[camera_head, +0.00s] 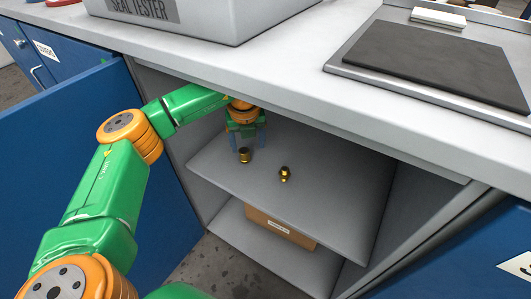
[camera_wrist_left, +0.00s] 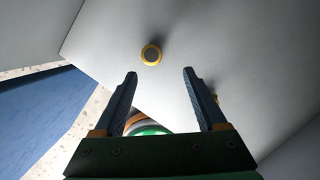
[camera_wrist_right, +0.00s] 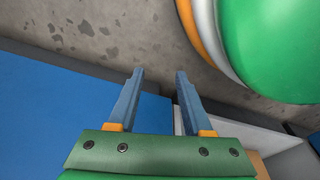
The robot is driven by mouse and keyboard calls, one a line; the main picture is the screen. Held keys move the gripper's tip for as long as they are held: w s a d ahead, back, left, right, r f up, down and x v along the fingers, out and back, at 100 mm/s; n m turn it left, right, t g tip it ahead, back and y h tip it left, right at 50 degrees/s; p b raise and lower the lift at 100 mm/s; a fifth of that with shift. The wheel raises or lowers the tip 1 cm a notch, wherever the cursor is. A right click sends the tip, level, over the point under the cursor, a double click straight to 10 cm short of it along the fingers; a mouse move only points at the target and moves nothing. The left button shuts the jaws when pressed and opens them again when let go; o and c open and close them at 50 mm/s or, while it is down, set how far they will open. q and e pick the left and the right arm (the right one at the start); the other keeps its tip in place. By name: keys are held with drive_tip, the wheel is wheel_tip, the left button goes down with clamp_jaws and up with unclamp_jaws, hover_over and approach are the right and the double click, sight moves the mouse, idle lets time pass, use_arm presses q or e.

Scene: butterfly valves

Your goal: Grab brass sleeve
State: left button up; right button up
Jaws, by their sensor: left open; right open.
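A short brass sleeve (camera_head: 245,156) stands on the upper shelf inside the open cabinet. In the left wrist view it shows from above as a brass ring with a grey centre (camera_wrist_left: 151,54), just beyond the fingertips and between their lines. My left gripper (camera_head: 247,143) points down over it, open and empty. A second brass piece, narrower at one end (camera_head: 285,174), stands to the right and nearer; in the left wrist view only a bit shows beside the right finger (camera_wrist_left: 216,98). My right gripper (camera_wrist_right: 160,72) is open and empty, outside the head view.
The upper shelf (camera_head: 330,210) is otherwise clear. A cardboard box (camera_head: 280,228) stands on the lower shelf. The worktop (camera_head: 290,65) overhangs my left arm, and a blue door (camera_head: 60,130) stands open at left. A dark mat (camera_head: 435,62) lies on top.

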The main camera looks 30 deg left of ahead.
sight(244, 151)
use_arm(q)
drive_tip(key=shift+w+a+y, duration=0.3)
drive_tip(key=shift+a, duration=0.25)
drive_tip(key=x, duration=0.2)
drive_tip(key=b+x, duration=0.1)
drive_tip(key=x, duration=0.1)
drive_tip(key=b+x, duration=0.1)
drive_tip(key=x, duration=0.1)
drive_tip(key=shift+a+f, duration=0.15)
drive_tip(key=shift+a, duration=0.15)
drive_tip(key=shift+f, duration=0.1)
clamp_jaws()
use_arm(e)
drive_tip(key=w+r, duration=0.1)
drive_tip(key=w+a+r, duration=0.1)
drive_tip(key=w, duration=0.1)
drive_tip(key=shift+w+r, duration=0.1)
drive_tip(key=shift+w, duration=0.2)
